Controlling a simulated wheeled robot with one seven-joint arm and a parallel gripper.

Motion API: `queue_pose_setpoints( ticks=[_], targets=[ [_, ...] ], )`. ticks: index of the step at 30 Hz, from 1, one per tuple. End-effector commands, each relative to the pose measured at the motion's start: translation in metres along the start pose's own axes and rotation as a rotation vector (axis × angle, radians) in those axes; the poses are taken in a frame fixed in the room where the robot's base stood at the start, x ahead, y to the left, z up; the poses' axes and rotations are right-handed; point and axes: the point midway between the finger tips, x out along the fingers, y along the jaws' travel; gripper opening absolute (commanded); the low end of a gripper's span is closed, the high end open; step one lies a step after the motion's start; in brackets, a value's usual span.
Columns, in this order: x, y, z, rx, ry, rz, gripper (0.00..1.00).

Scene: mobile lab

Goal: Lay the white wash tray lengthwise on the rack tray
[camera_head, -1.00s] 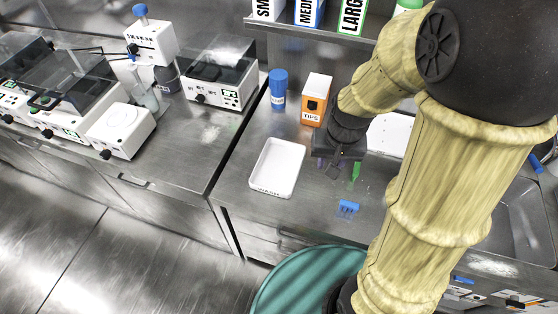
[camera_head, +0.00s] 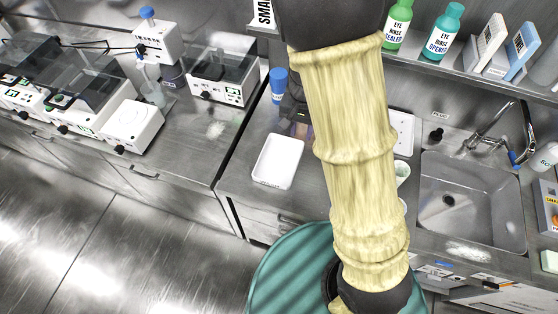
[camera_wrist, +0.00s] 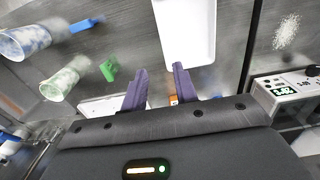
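The white wash tray (camera_head: 277,161) lies flat on the steel counter, left of my arm in the head view. In the wrist view the tray (camera_wrist: 187,28) lies just beyond my fingertips, with its near end short of the fingers' reach. My gripper (camera_wrist: 160,78) has two purple fingers, apart with nothing between them. In the head view my arm hides most of the gripper. A white flat piece (camera_head: 402,131) shows partly behind my arm; I cannot tell whether it is the rack tray.
A blue-capped bottle (camera_head: 278,85) stands behind the tray. A cup with green contents (camera_wrist: 64,78), another with blue contents (camera_wrist: 24,41) and a green piece (camera_wrist: 109,68) lie left in the wrist view. A sink (camera_head: 472,200) is at right. A gap separates the left bench.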

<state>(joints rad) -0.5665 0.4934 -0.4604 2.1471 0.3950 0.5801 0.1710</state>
Motion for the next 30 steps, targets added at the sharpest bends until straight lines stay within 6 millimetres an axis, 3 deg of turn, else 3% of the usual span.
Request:
queue_pose_setpoints(
  ticks=[18, 30],
  targets=[
    [0.104, 0.002, 0.000, 0.004, -0.002, 0.002, 0.29],
    [0.110, 0.001, 0.000, 0.001, -0.001, 0.001, 0.29]
  ],
)
